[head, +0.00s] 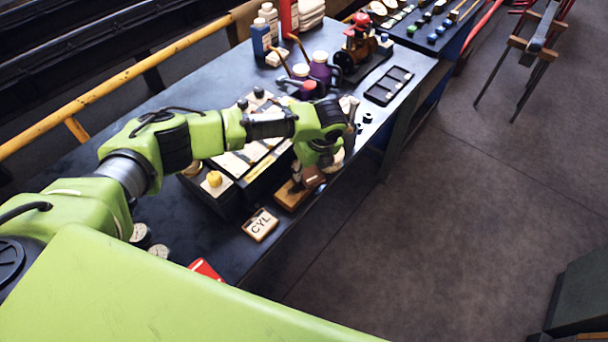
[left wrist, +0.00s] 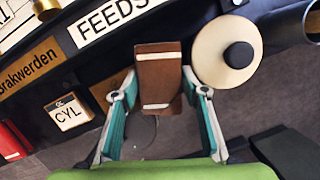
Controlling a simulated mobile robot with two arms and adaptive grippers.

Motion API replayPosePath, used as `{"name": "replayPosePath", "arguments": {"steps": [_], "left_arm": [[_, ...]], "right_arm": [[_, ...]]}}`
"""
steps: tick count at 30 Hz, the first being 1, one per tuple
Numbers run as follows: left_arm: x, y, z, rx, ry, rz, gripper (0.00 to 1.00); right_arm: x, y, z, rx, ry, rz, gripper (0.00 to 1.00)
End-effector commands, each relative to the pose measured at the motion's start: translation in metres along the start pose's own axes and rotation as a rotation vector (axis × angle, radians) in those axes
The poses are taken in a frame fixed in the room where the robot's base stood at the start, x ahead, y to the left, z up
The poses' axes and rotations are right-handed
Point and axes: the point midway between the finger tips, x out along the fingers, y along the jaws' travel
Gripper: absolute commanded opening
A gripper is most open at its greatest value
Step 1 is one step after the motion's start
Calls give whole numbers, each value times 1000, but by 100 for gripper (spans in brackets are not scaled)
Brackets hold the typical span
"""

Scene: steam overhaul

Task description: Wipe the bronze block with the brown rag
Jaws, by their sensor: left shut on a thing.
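The brown rag (left wrist: 158,72), a folded brown pad with pale bands, sits between the two fingers of my left gripper (left wrist: 160,100) in the left wrist view. The gripper is shut on it. In the head view my left gripper (head: 318,168) hangs over the front edge of the bench, with the rag (head: 313,177) below it. A bronze-brown block (head: 291,196) lies at the bench edge, just beside or under the rag; I cannot tell whether they touch. Part of a brown block (left wrist: 107,88) shows behind the left finger in the wrist view. My right gripper is out of view.
A round cream disc with a black knob (left wrist: 226,51) is close to the right finger. Oil cans (head: 320,68) and a black tray (head: 389,85) stand farther back.

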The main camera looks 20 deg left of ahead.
Motion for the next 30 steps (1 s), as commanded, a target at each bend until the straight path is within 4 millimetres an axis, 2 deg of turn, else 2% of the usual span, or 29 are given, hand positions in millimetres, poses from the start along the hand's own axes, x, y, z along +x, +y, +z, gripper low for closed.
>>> {"name": "replayPosePath", "arguments": {"steps": [14, 30], "left_arm": [[-4, -3, 2, 1, 1, -2, 16], [-56, -3, 16, 0, 0, -1, 16]], "right_arm": [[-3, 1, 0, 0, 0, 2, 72], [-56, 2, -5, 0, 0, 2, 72]]}}
